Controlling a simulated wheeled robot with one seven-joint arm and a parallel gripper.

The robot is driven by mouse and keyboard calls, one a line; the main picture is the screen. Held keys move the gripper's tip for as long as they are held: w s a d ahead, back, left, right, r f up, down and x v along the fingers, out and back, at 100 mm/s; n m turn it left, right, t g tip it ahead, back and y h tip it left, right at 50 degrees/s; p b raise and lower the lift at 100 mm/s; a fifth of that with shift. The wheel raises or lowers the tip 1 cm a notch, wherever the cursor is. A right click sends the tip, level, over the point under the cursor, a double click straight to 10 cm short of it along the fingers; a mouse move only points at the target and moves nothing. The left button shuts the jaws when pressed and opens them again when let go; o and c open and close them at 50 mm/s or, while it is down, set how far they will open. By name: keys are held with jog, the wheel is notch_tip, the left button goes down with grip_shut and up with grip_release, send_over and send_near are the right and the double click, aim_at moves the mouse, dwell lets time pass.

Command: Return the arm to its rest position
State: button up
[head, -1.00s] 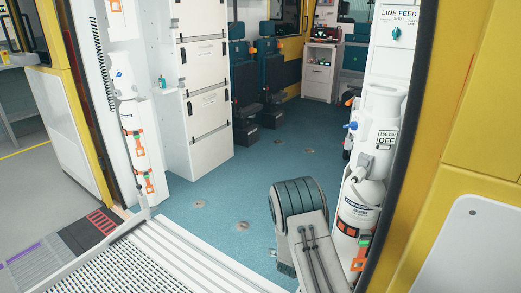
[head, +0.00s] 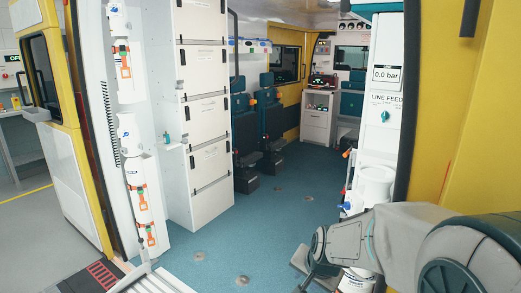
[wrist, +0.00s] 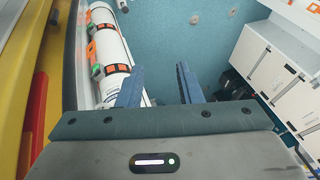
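My arm (head: 400,245) is folded across the lower right of the head view, in front of the right-hand gas cylinder. Beyond the fingers are the blue floor (wrist: 175,30) and a white cylinder (wrist: 110,50) with orange clasps.
The right-hand cylinder (head: 376,185) stands under a panel reading 0.0 bar (head: 386,75). A yellow door frame (head: 450,130) edges the right side. White cabinets (head: 205,120) and strapped cylinders (head: 145,205) line the left. The blue floor (head: 230,235) in the middle is clear.

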jog(key=s+d+r+n+g+p, duration=0.1)
jog(key=s+r+n+p, duration=0.2)
jog(key=s+r, duration=0.3)
jog(key=s+d+r+n+g+h+p, duration=0.1)
jog(key=s+r, duration=0.5)
jog(key=s, duration=0.6)
jog(key=d+n+p, duration=0.1)
jog(key=n+p, duration=0.1)
jog(key=shift+d+n, duration=0.25)
jog(key=shift+n, duration=0.05)
